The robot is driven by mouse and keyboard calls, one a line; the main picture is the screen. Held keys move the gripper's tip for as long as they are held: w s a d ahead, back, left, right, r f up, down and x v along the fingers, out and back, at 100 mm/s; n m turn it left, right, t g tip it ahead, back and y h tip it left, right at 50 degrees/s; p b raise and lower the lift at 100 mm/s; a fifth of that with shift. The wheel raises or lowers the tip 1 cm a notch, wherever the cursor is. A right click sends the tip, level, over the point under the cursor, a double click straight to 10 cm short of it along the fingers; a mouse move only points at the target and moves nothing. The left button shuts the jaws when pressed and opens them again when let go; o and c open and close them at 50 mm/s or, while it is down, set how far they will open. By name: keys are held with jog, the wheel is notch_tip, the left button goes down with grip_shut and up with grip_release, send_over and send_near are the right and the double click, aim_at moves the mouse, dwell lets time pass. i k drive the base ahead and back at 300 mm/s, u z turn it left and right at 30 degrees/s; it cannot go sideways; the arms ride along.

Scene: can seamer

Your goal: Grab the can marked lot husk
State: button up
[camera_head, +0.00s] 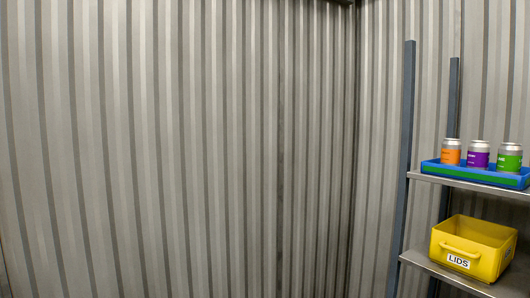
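Three cans stand upright side by side in a blue tray with a green stripe (455,171) on the upper shelf at the right. The left can has an orange label (451,154), the middle can a purple label (479,156), and the right can a green label (509,161). The print on the labels is too small to read, so I cannot tell which one is marked lot husk. The cans' lower parts are hidden by the tray's front wall. My gripper is not in view.
The shelf rack has dark blue uprights (403,165). A yellow bin marked LIDS (488,262) stands on the lower shelf (440,272). A corrugated metal wall (180,150) fills the left and middle. No objects show in front of it.

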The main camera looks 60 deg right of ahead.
aim_at(509, 155)
jog(key=i, duration=0.6)
jog(key=z, duration=3.9)
jog(key=i, duration=0.95)
jog(key=u, duration=0.15)
